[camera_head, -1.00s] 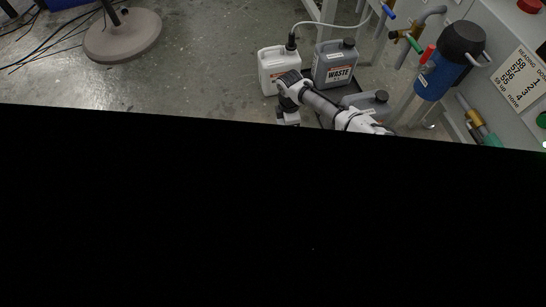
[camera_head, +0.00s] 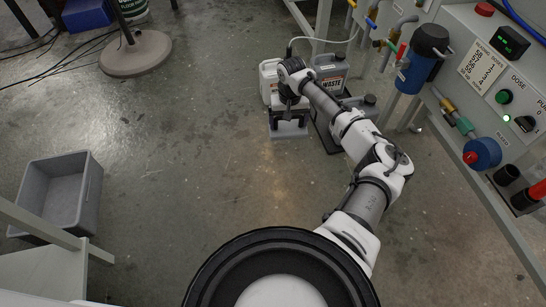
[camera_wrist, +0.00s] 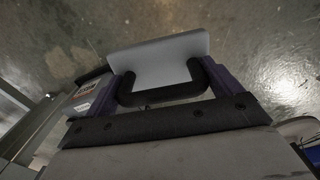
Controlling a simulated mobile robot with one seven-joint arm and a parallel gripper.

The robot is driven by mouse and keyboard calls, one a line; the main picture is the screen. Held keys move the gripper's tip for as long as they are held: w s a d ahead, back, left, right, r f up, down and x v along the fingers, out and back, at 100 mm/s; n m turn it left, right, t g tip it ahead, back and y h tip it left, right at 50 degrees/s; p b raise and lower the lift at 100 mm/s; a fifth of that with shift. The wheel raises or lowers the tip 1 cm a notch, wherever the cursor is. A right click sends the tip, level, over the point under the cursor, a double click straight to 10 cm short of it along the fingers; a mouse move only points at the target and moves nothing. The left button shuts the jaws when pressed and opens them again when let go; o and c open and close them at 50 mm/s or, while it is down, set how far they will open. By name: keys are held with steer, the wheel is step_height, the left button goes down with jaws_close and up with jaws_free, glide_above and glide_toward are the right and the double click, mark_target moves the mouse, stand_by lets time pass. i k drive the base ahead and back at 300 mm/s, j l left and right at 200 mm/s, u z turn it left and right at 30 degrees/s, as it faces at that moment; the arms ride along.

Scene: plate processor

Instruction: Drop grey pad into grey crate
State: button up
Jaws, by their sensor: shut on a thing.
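The grey pad (camera_head: 290,131) hangs from my gripper (camera_head: 289,114), low over the floor in front of the jugs. In the wrist view the grey pad (camera_wrist: 155,60) has a black handle (camera_wrist: 165,96), which lies between the two purple fingers of my gripper (camera_wrist: 168,90). The gripper is shut on this handle. The grey crate (camera_head: 89,195) is open-topped and appears empty. It sits on the floor at the left of the head view, well apart from my gripper.
A white jug (camera_head: 267,82) and a grey waste jug (camera_head: 333,68) stand behind my gripper. A machine panel (camera_head: 470,70) with valves fills the right side. A pale frame (camera_head: 45,222) stands in front of the crate. The floor between crate and gripper is clear.

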mark_target(74, 201)
steer(key=i+j, duration=0.2)
steer(key=i, duration=0.3)
steer(key=i+u, duration=0.1)
steer(key=u, duration=2.05)
